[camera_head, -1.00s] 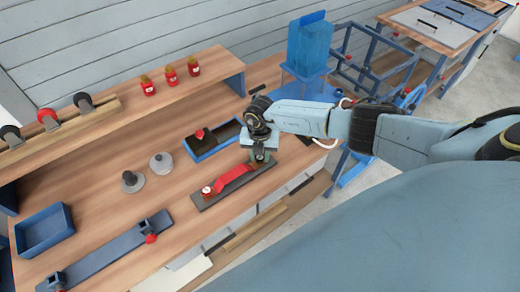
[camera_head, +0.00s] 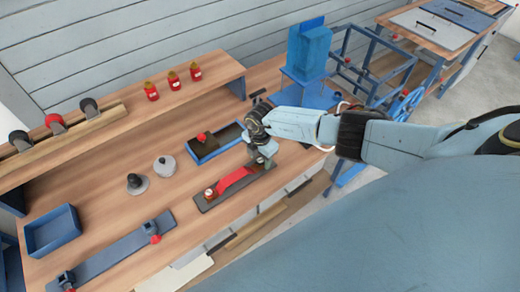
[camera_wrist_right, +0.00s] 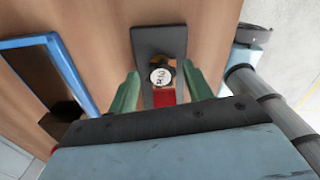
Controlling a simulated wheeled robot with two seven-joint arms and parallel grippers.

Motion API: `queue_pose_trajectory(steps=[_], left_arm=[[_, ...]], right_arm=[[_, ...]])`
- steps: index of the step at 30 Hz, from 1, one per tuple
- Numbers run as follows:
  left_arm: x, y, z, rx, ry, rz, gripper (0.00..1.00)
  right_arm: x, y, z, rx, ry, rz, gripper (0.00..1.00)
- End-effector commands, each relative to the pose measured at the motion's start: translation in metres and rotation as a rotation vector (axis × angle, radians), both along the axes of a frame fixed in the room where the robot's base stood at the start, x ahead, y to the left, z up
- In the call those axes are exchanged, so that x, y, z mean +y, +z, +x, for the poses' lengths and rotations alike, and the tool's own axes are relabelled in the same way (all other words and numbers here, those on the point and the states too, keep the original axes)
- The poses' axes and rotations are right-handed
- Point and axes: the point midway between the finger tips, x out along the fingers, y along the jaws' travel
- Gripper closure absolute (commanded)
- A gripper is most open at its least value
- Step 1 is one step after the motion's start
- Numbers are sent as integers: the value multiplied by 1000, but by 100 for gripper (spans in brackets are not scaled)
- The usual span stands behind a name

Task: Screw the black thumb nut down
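A dark base plate (camera_head: 206,204) lies near the bench's front edge with a curved red strip (camera_head: 235,179) on it. My right gripper (camera_head: 266,160) is over the plate's right end and hides the nut in the head view. In the wrist view its green fingers (camera_wrist_right: 160,92) stand apart on either side of the nut, with gaps visible. My left gripper is not in view.
A blue-rimmed tray (camera_head: 198,158) with a red knob lies behind the plate. Two grey round pieces (camera_head: 164,167) stand to its left. A blue bar fixture (camera_head: 115,252) and blue bin (camera_head: 52,232) are at left. A blue machine (camera_head: 307,50) stands at right.

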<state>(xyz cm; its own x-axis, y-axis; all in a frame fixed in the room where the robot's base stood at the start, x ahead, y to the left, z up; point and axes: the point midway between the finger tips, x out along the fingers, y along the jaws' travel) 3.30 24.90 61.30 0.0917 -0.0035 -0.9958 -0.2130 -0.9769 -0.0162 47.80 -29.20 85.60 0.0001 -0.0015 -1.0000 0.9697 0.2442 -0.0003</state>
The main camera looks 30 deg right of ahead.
Motion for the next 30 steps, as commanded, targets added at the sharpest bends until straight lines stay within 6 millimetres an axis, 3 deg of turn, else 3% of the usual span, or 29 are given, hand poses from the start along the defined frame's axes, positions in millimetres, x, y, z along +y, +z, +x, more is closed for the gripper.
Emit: queue_pose_trajectory(steps=[5, 8, 30], left_arm=[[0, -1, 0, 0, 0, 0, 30], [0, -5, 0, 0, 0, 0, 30], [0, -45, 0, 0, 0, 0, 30]], right_arm=[[1, -1, 0, 1, 28, 1, 50], [0, -1, 0, 1, 139, -1, 50], [0, -3, -3, 2, 1278, -1, 50]])
